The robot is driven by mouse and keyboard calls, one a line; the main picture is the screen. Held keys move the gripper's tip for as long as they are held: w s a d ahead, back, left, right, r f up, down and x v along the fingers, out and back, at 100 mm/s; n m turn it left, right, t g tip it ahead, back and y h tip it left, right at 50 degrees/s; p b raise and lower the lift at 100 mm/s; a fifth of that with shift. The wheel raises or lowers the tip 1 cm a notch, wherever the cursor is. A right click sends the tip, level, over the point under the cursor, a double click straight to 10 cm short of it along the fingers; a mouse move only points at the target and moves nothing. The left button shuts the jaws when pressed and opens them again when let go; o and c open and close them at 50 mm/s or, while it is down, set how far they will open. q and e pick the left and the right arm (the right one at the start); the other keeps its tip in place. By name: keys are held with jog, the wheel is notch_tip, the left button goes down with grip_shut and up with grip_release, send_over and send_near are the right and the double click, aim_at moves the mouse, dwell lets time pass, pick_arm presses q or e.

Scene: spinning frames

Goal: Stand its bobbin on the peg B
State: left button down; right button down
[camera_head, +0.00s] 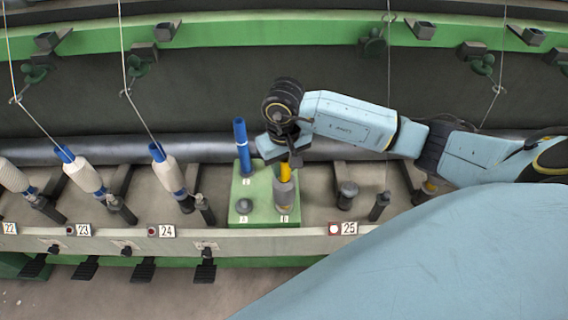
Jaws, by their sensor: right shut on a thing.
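A yellow bobbin (286,177) with a greyish wound lower part is upright at the front right of the green block (262,190). My right gripper (287,157) is shut on its upper end from above. The bobbin's foot is at or just over that front right position; I cannot tell whether it rests fully there. A blue bobbin (242,146) stands upright at the block's back left. A short grey peg (244,205) at the front left is bare. Small white labels on the block are too small to read surely. My left gripper is not in view.
Tilted blue-topped bobbins with pale yarn (168,172) stand in a row at left above number plates 22, 23 and 24. Plate 25 (343,228) is right of the block, below a bare dark spindle (347,195). Threads hang from the green rail (220,30).

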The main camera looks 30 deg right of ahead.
jog(key=shift+f, duration=0.1)
dwell(0.3)
jog(key=c, duration=1)
grip_release()
jog(key=shift+c, duration=0.2)
notch_tip(320, 180, up, 13)
jog(key=shift+r, duration=0.2)
